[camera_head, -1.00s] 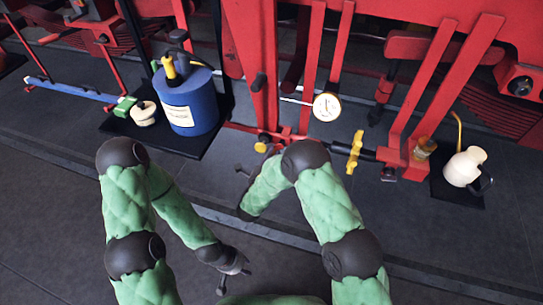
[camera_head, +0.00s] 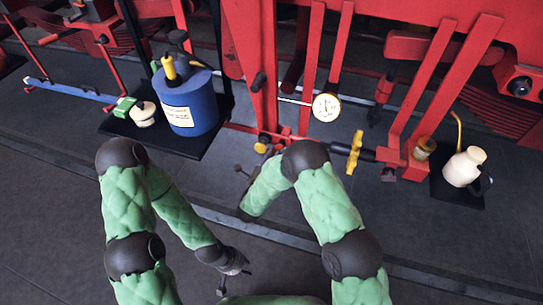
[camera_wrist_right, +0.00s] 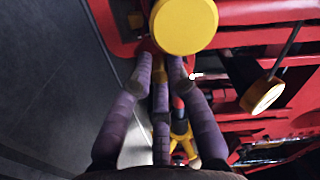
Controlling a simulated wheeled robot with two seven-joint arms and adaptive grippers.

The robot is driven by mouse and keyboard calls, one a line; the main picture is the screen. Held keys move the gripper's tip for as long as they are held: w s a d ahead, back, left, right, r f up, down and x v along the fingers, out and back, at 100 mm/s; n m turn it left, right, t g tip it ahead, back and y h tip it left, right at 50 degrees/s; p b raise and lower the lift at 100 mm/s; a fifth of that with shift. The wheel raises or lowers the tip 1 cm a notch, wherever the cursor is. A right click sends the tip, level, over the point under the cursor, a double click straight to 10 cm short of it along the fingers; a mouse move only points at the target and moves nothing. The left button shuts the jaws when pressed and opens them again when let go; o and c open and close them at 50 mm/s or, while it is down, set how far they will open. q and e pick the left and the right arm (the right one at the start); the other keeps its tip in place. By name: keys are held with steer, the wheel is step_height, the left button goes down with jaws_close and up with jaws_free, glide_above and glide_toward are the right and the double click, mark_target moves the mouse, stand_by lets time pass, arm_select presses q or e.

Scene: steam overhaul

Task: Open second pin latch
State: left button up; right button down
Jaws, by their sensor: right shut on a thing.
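In the right wrist view, the three purple-grey fingers of my right gripper (camera_wrist_right: 159,75) close in around a small yellow-brown piece, which looks like the pin latch (camera_wrist_right: 159,66); the fingers partly hide it. A large round yellow knob (camera_wrist_right: 184,25) stands just above the fingertips. In the head view, my right gripper (camera_head: 243,172) is small and dark, in front of the red frame's foot, with a yellow knob (camera_head: 261,147) close by. The latch itself cannot be made out there. My left gripper (camera_head: 235,281) is low, empty and apart from everything, its fingers spread.
A red frame (camera_head: 250,70) with bars stands ahead. A white gauge (camera_head: 326,107) and a yellow wing handle (camera_head: 354,152) are right of the knob. A blue canister (camera_head: 188,100) stands on a black tray at left, a cream jug (camera_head: 463,167) at right. The front floor is clear.

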steer(key=shift+s+d+f+b, duration=0.15)
steer(key=shift+d+f+b, duration=0.1)
steer(key=shift+f+b, duration=0.05)
stand_by(0.4)
steer(key=shift+d+f, duration=0.1)
steer(key=shift+d, duration=0.1)
steer(key=shift+s+d+f+b, duration=0.25)
steer(key=shift+d+b, duration=0.2)
steer(key=shift+d, duration=0.1)
stand_by(0.9)
steer(key=c, duration=1.4)
jaws_free()
steer(key=shift+o, duration=0.2)
steer(key=shift+d, duration=0.15)
steer(key=shift+r, duration=0.1)
steer(key=p+v, duration=0.1)
steer(key=v, duration=0.6)
